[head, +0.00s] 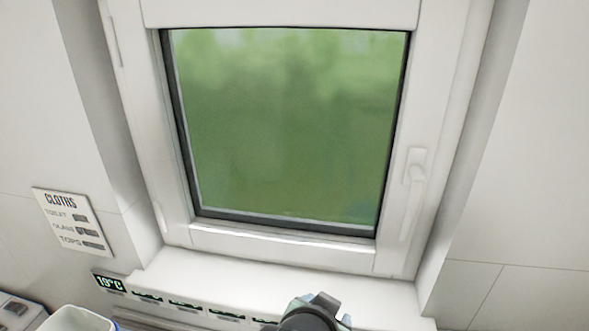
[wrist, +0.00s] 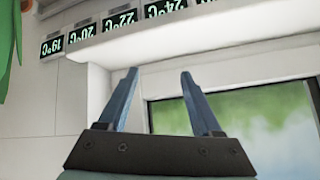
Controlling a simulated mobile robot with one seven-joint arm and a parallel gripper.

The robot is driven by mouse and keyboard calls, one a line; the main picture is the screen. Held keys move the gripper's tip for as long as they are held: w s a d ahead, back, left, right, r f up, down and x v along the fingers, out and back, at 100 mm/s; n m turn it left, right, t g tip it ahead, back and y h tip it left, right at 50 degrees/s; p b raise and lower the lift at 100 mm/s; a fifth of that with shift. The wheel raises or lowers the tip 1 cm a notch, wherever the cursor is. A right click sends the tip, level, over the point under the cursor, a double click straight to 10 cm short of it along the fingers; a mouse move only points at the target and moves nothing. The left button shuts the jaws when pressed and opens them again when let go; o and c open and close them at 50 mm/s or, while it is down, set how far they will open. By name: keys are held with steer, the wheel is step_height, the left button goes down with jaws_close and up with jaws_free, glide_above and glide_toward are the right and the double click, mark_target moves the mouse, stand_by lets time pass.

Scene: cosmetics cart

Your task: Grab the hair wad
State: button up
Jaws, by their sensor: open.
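No hair wad shows in either view. My gripper (wrist: 157,85) shows in the wrist view with its two blue fingers apart and nothing between them. Beyond the fingers are a white ledge and part of the window. In the head view a dark rounded part of my arm shows at the bottom edge, in front of the window sill; the fingertips cannot be made out there.
A closed window (head: 290,130) with a white handle (head: 416,168) fills the head view. A "CLOTHS" sign (head: 72,222) hangs at left. Below are a 19°C display (head: 109,283) and a white container (head: 78,320). A green thing (wrist: 10,35) hangs in the wrist view.

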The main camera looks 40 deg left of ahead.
steer(key=s+f+g+h, duration=0.3)
steer(key=s+f+g, duration=0.4)
steer(key=s+f, duration=0.65)
steer(key=shift+w+a+f+p, duration=0.15)
steer(key=shift+f+p, duration=0.1)
steer(key=shift+f, duration=1.75)
steer(key=shift+w+f+p, duration=0.1)
steer(key=shift+f+p, duration=0.1)
steer(key=shift+f, duration=1.85)
steer(key=shift+w+a+f+p, duration=0.15)
steer(key=shift+f+p, duration=0.1)
steer(key=shift+f, duration=1.75)
steer(key=shift+c, duration=0.2)
jaws_close()
